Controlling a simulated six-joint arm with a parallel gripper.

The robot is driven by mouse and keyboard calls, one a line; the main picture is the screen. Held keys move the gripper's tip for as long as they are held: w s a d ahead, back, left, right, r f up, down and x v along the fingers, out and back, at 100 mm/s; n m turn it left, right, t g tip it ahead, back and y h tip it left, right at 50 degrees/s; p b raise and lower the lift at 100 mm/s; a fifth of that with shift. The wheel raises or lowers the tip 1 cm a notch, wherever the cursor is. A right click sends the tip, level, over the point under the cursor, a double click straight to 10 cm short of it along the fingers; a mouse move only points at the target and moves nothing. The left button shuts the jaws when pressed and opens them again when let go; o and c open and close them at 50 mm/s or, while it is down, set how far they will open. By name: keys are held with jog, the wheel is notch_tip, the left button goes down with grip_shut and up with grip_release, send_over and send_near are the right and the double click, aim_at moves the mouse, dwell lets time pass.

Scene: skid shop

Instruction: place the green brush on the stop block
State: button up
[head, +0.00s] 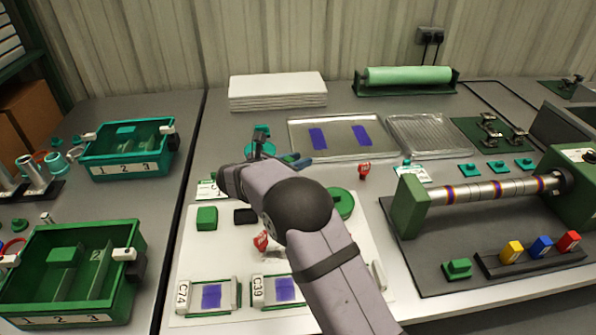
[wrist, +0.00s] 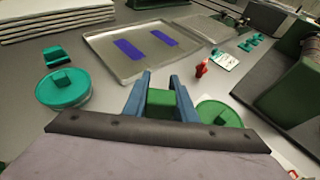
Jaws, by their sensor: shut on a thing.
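My gripper (wrist: 158,100) has blue fingers and is shut on a small green block, taken as the green brush (wrist: 160,103), held between the fingertips. In the head view my gripper (head: 297,160) is partly behind my arm, short of the metal tray; the held piece is hard to make out there. I cannot tell for sure which piece is the stop block. A green block (head: 207,217) and a black block (head: 245,216) stand on the white board, and a green stepped block (head: 457,268) sits on the dark mat at right.
A metal tray (head: 297,129) with purple strips lies beyond my gripper. A green disc (head: 342,203), a teal round lid (wrist: 63,90) and a red tag (head: 364,170) are nearby. A ringed shaft (head: 490,191) and a rail with yellow (head: 511,251), blue and red blocks stand at right.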

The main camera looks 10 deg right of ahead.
jog(key=shift+f, duration=1.85)
jog(key=shift+f, duration=0.2)
jog(key=o, duration=1)
jog(key=shift+r, duration=0.1)
jog(key=shift+r, duration=0.2)
jog(key=v, duration=1.2)
jog(key=shift+b, duration=0.3)
